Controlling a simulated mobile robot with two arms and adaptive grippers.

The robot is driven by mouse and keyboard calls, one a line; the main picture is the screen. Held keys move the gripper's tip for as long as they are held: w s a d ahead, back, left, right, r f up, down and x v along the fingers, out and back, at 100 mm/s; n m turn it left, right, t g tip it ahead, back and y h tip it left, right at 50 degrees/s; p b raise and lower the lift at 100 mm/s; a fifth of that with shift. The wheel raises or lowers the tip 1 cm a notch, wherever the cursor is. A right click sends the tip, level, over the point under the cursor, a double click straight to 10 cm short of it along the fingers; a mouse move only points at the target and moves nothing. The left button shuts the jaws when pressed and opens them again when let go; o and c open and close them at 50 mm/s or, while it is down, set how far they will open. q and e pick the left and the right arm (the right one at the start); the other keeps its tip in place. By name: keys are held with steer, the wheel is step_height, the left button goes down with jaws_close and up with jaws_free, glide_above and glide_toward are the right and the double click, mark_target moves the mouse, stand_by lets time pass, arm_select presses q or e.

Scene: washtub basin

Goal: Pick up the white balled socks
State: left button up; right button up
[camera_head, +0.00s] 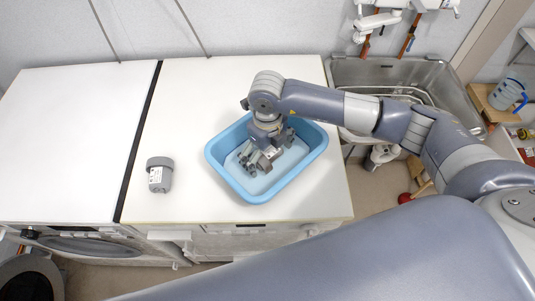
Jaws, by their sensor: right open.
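A light blue basin (227,181) stands on the white counter top. My right gripper (259,164) points down inside the basin, over its floor, with its fingers spread open. I cannot make out the white balled socks; the gripper and wrist cover part of the basin's inside, and no clear white ball shows around them. I see nothing held between the fingers. My left gripper is not in view.
A grey container (159,175) with a white label stands left of the basin. The white counter (185,105) is clear behind it.

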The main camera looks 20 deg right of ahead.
steer(key=c, duration=1.1)
steer(key=shift+c, duration=0.2)
